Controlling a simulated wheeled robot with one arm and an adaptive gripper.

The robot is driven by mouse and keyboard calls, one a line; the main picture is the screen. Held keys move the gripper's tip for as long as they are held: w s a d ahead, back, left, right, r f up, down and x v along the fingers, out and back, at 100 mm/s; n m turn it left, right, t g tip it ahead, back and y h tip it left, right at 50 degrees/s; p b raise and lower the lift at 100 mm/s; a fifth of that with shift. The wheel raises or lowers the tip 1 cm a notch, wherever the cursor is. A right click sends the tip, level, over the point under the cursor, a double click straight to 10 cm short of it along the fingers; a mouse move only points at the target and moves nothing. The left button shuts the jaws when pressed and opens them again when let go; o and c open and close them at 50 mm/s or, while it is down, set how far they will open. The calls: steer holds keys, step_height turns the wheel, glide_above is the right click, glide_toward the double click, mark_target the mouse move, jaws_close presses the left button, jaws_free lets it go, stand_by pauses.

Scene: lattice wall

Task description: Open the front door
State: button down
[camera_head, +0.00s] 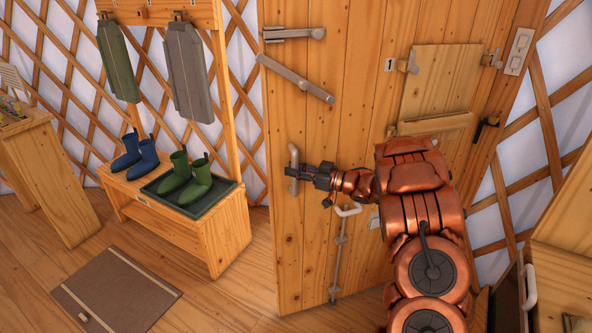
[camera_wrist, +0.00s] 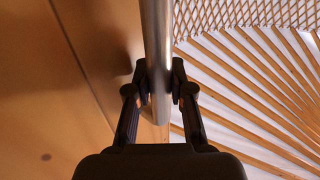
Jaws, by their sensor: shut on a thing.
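The front door (camera_head: 340,120) is a tall plank panel in the middle of the head view. An upright metal pull handle (camera_head: 293,158) sits near its left edge. My gripper (camera_head: 298,172) is at this handle, reaching in from the right. In the wrist view my gripper (camera_wrist: 159,85) is shut around the handle's round bar (camera_wrist: 157,35), one finger on each side. The door face fills the left of the wrist view. I cannot tell how far the door stands open. My arm hides part of the door's lower right.
A mat (camera_head: 116,290) lies on the floor. A vertical rod with a bent handle (camera_head: 340,245) is on the lower door. A cabinet (camera_head: 562,265) stands at right.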

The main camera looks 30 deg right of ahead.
steer(key=shift+d, duration=0.15)
steer(key=c, duration=1.3)
jaws_free()
steer(key=v, duration=1.2)
